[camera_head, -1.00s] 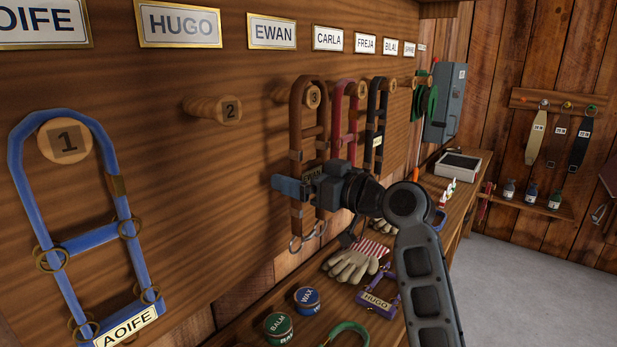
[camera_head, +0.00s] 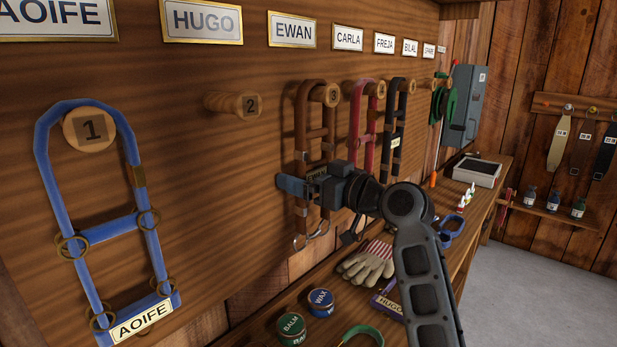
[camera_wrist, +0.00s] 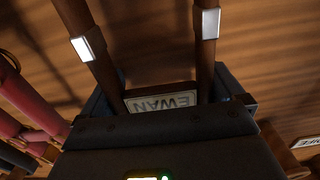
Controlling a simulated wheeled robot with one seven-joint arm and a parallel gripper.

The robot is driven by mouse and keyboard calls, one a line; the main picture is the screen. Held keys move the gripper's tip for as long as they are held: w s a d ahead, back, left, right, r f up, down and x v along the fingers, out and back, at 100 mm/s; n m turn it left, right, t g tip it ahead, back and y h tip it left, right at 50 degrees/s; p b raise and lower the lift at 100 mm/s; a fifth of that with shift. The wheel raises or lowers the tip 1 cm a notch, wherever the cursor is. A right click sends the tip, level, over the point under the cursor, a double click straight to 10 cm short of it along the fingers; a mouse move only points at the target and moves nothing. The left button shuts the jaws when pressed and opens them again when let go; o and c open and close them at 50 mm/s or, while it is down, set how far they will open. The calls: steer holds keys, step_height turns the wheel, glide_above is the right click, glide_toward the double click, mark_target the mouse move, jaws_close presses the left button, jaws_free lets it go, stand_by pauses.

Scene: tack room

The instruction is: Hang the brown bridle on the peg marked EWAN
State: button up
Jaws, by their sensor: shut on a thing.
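The brown bridle (camera_head: 301,125) hangs upright along the board, its top loop around the peg numbered 3 (camera_head: 331,95). That peg is below the EWAN plate (camera_head: 292,30). My gripper (camera_head: 300,187) is shut on the bridle's lower part, at its EWAN name tag. In the wrist view, the tag (camera_wrist: 160,102) sits between my jaws (camera_wrist: 165,112), with the two brown straps (camera_wrist: 207,55) rising from it. Metal rings (camera_head: 312,236) hang below my gripper. Whether the loop bears weight on the peg cannot be told.
A blue AOIFE halter (camera_head: 52,185) hangs on peg 1, and peg 2 (camera_head: 235,104) is empty. Red (camera_head: 357,120) and black (camera_head: 391,125) bridles hang close to the right. Gloves (camera_head: 368,262), tins (camera_head: 321,302) and a purple HUGO halter (camera_head: 387,303) lie on the bench below.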

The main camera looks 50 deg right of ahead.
stand_by(0.4)
steer(key=o, duration=1.1)
steer(key=shift+s, duration=0.1)
steer(key=s+b, duration=0.1)
steer(key=s, duration=0.7)
steer(key=s+a+f+m+g+h, duration=0.1)
steer(key=s+a+f+m+h, duration=0.1)
steer(key=s+a+f, duration=0.6)
steer(key=s+a+f+m+g+h, duration=0.15)
steer(key=s+a+f, duration=0.25)
steer(key=f, duration=0.8)
steer(key=s+a+n+y, duration=0.1)
steer(key=s+a, duration=0.2)
steer(key=s, duration=0.4)
steer(key=s+a+n+y, duration=0.1)
steer(key=s+a, duration=0.3)
steer(key=s, duration=0.3)
steer(key=s+a+n+y, duration=0.1)
steer(key=s+a, duration=0.2)
steer(key=s, duration=0.4)
steer(key=shift+s+a+r+g, duration=0.3)
steer(key=shift+a+g, duration=0.05)
